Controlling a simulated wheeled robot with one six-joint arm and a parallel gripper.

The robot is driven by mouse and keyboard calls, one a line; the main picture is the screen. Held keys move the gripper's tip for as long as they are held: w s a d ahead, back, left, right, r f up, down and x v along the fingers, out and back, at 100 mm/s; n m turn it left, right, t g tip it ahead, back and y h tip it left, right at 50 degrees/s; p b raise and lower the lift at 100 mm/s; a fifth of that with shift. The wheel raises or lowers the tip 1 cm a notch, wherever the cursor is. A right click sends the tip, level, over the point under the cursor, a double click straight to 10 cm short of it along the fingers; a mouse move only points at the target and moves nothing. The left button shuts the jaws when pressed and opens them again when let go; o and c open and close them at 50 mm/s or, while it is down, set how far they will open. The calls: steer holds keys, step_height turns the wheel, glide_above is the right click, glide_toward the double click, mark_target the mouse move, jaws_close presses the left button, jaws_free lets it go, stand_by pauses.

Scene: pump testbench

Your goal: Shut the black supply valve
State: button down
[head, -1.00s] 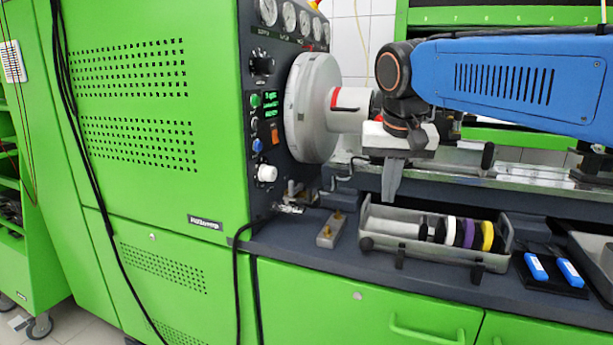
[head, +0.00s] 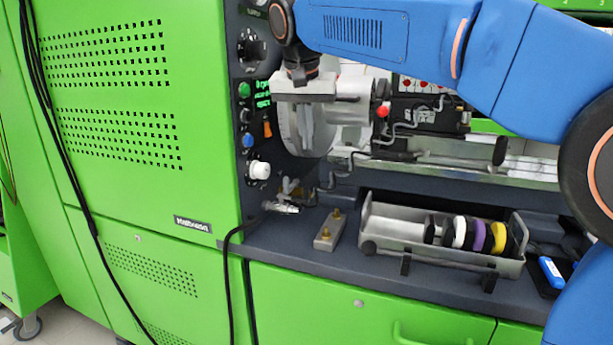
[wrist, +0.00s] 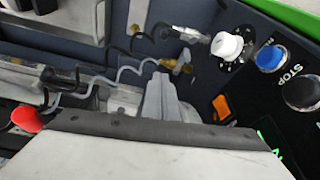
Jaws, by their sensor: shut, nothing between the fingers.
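A black knob (head: 250,47), which looks like the supply valve, sits high on the dark control panel at the left in the head view. Its turn position is too small to read. My gripper (head: 306,126) points down in front of the big grey disc, right of and below the black knob and apart from it. Its fingers are together and empty. In the wrist view the gripper (wrist: 165,95) shows before the bench fittings. The black knob is not clearly seen there.
On the panel below are a blue button (head: 247,141), a white knob (head: 259,170) and an orange switch (head: 267,128). The grey disc (head: 290,140) stands close behind my fingers. A metal tray (head: 395,232) with coloured rings sits on the bench. A red knob (head: 383,110) is at right.

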steer(key=shift+f, duration=0.1)
steer(key=a+x, duration=0.1)
steer(key=x, duration=0.9)
steer(key=shift+s+d, duration=0.15)
steer(key=shift+s, duration=1.85)
